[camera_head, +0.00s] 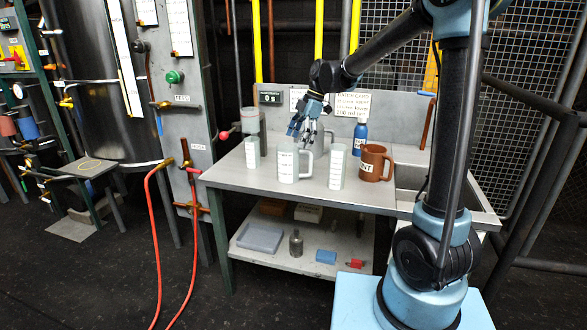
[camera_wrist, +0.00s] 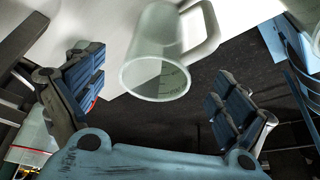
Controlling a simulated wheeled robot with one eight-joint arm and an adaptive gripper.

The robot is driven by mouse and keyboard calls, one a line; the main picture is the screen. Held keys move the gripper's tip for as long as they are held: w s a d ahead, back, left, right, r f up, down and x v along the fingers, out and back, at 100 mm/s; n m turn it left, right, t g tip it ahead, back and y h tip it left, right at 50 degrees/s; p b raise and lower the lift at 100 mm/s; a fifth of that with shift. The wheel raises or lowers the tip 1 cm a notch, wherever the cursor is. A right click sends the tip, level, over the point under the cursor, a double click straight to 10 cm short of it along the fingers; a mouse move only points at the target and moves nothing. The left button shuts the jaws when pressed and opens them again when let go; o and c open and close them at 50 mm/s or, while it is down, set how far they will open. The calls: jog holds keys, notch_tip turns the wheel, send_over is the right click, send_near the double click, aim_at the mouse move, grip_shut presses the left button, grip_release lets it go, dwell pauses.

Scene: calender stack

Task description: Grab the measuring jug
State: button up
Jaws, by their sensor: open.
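The measuring jug (camera_head: 288,165) is translucent, with a pale label and a handle on its right. It stands upright near the front edge of the table. My gripper (camera_head: 303,133) is open, above and behind the jug in the head view, fingers pointing down. In the wrist view the jug (camera_wrist: 150,62) shows its open round mouth and its handle at upper right. My gripper's blue-padded fingers (camera_wrist: 160,85) are spread to either side below it, apart from it. Nothing is between the pads.
Clear cylinders stand on the table left (camera_head: 252,153) and right (camera_head: 338,168) of the jug. A brown mug (camera_head: 375,163) and a blue bottle (camera_head: 360,138) stand further right. A sink (camera_head: 412,177) is at the table's right end. A lower shelf (camera_head: 340,252) holds small items.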

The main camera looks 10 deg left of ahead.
aim_at(291, 154)
jog(key=shift+x, duration=3.25)
jog(key=shift+a, duration=0.15)
jog(key=shift+r, duration=0.1)
jog(key=c, duration=1.2)
